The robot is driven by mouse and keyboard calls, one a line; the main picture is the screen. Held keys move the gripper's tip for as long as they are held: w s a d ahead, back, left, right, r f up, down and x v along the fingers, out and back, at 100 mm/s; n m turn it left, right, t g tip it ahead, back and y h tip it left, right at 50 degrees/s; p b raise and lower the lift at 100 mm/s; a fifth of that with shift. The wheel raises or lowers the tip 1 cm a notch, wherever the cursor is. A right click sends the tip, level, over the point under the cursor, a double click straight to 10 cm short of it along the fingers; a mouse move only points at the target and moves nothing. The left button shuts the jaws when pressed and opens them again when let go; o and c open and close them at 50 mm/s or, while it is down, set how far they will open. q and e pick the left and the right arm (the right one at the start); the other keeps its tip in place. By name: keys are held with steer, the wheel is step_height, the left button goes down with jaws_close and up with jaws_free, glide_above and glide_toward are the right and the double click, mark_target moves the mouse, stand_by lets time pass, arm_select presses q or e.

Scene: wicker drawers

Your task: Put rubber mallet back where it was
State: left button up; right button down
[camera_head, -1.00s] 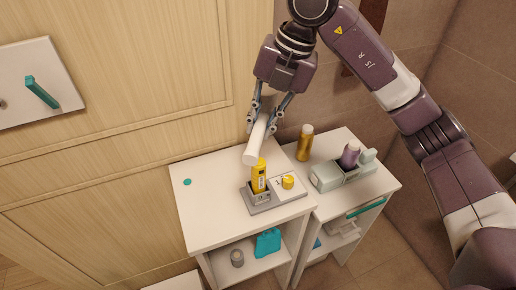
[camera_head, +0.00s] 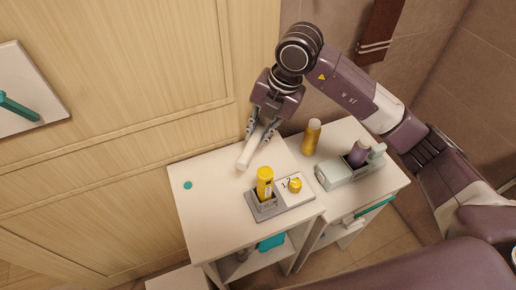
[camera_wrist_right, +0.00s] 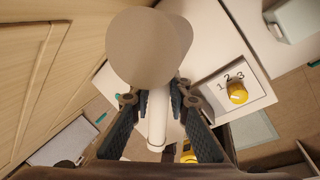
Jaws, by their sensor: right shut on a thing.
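The rubber mallet shows as a pale, whitish handle (camera_head: 249,151) in the head view, tilted down out of my right gripper (camera_head: 261,130) over the back of the left white cabinet's top (camera_head: 215,205). In the right wrist view its large round beige head (camera_wrist_right: 150,47) is close to the camera, with the white handle (camera_wrist_right: 157,125) between the two dark fingers. My right gripper (camera_wrist_right: 158,103) is shut on the mallet. Whether the handle's lower end touches the cabinet top I cannot tell. My left gripper is not in view.
A grey holder (camera_head: 266,212) with a yellow bottle (camera_head: 264,180) and a panel with a yellow knob (camera_head: 295,185) stand close by. A gold bottle (camera_head: 311,138) and pale caddy (camera_head: 333,178) are on the right cabinet. The cabinet top around the teal dot (camera_head: 188,185) is clear.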

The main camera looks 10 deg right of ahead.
step_height(320, 180, down, 4)
steer(key=shift+f+p, duration=0.1)
steer(key=shift+p, duration=0.25)
step_height(320, 180, down, 3)
steer(key=shift+w+f+p, duration=0.1)
steer(key=shift+f+p, duration=0.05)
steer(key=shift+p, duration=0.25)
steer(key=shift+f, duration=0.2)
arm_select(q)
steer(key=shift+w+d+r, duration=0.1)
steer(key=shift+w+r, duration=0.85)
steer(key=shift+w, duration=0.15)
arm_select(e)
steer(key=c, duration=2.3)
jaws_free()
steer(key=shift+f, duration=0.15)
steer(key=o, duration=0.5)
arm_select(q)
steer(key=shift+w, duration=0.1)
